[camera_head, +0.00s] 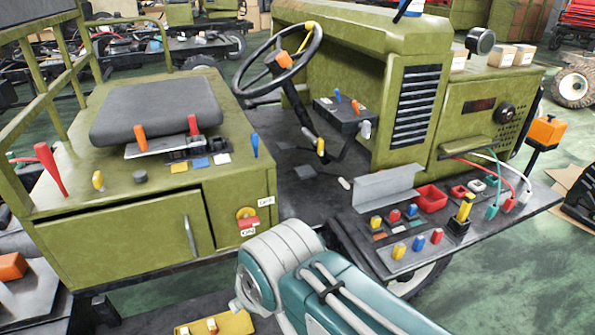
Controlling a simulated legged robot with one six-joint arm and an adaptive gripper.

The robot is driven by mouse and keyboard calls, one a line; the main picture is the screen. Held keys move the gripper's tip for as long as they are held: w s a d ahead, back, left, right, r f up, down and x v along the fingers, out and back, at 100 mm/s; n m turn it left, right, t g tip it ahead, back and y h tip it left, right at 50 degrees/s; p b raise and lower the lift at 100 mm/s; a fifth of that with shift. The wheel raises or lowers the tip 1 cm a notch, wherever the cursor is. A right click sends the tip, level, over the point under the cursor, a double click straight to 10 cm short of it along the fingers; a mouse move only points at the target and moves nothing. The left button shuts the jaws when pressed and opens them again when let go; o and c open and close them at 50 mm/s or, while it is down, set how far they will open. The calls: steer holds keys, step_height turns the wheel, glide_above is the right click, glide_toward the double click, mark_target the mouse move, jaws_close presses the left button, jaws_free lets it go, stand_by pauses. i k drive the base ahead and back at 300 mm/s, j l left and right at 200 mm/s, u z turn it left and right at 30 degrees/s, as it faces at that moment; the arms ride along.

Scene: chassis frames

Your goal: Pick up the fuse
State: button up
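I cannot tell for sure which piece is the fuse. Small coloured pieces that look like fuses stand upright on the dark side shelf (540,198) of the green vehicle. At the shelf's near edge are a yellow piece (398,251), a blue piece (418,243) and a red piece (437,236). Behind them are another yellow piece (376,222), a red one (394,215) and a blue one (411,210). My teal and white arm reaches in at the bottom centre, left of and in front of the shelf. My gripper is out of view.
A grey angled bracket (388,188), a red bin (430,197), a yellow lever (464,208) and plugs with cables (492,211) share the shelf. The steering wheel (278,65) and seat (155,108) are further left. Open green floor (490,270) lies right of the shelf.

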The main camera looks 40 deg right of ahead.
mark_target(412, 208)
steer(key=z, duration=1.9)
steer(key=i+l+u, duration=0.4)
steer(key=l, duration=0.3)
steer(key=i+l+u, duration=0.35)
steer(key=l, duration=0.5)
steer(key=i, duration=0.1)
